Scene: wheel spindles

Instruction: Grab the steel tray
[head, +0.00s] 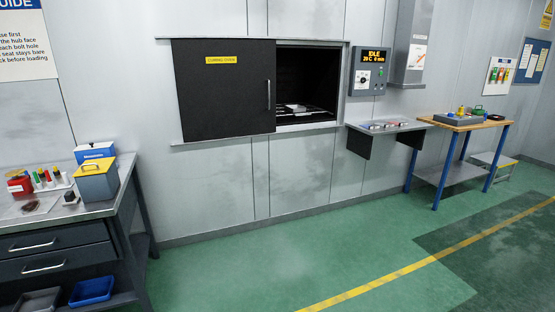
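No steel tray can be made out for certain. A flat, pale metallic tray-like thing (385,125) with small items on it lies on the grey wall shelf (420,126) right of the oven. A small light object (296,107) sits on the rack inside the curing oven (305,85); its shape is too small to tell. Neither of my grippers is in view.
The oven's black sliding door (222,95) covers the left part; the right part is open. A grey workbench (60,225) with boxes stands at left, a blue-legged table (465,122) at right. The green floor (300,255) between is clear.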

